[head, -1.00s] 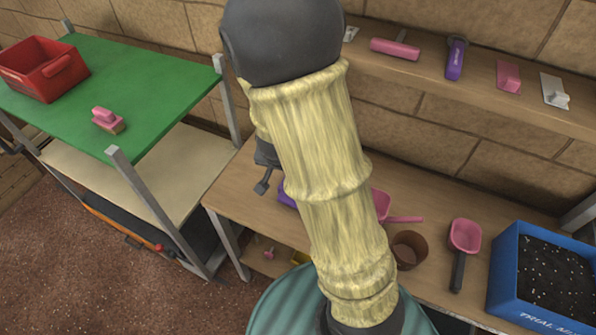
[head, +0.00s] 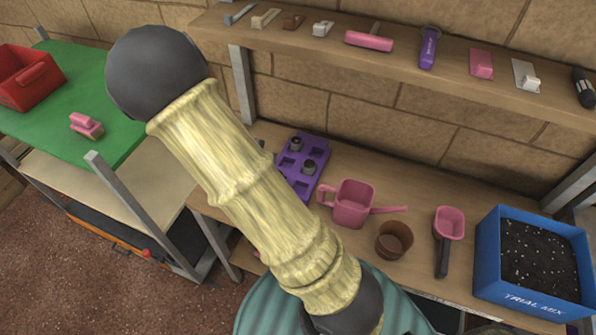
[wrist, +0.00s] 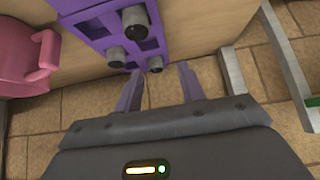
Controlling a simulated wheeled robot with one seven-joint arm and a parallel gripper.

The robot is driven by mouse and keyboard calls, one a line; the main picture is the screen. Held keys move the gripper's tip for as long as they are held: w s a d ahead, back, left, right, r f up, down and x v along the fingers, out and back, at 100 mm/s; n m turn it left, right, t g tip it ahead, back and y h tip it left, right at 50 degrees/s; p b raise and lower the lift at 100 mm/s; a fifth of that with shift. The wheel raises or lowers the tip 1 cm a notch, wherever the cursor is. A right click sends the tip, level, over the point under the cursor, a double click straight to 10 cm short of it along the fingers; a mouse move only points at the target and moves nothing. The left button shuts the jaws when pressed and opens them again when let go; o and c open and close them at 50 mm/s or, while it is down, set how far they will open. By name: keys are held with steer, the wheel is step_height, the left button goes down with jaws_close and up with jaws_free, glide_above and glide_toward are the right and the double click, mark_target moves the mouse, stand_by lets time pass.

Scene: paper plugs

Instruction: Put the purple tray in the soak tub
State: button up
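The purple tray (head: 286,181) lies on the wooden bench in the head view, partly hidden behind my arm. It has square cells, and some hold dark grey round plugs. In the wrist view the tray (wrist: 97,27) fills the upper middle. My gripper (wrist: 160,72) is open and empty, its two fingers apart and pointing toward the tray's near end; I cannot tell whether they touch it. In the head view my gripper is hidden behind my arm. A red tub (head: 14,94), which may be the soak tub, stands on the green table top at the far left.
A pink watering can (head: 352,204), a brown pot (head: 394,240), a pink scoop (head: 449,223) and a blue box of soil (head: 487,277) stand right of the tray. A pink-handled brush (head: 86,125) lies on the green top (head: 85,68). A shelf (head: 400,55) with several tools hangs above.

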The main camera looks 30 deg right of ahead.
mark_target(298, 169)
steer(key=b+x, duration=0.2)
steer(key=x, duration=0.7)
steer(key=shift+b, duration=0.35)
steer(key=shift+r, duration=0.1)
steer(key=x, duration=0.5)
steer(key=shift+w+a, duration=0.1)
steer(key=shift+w, duration=0.15)
jaws_close()
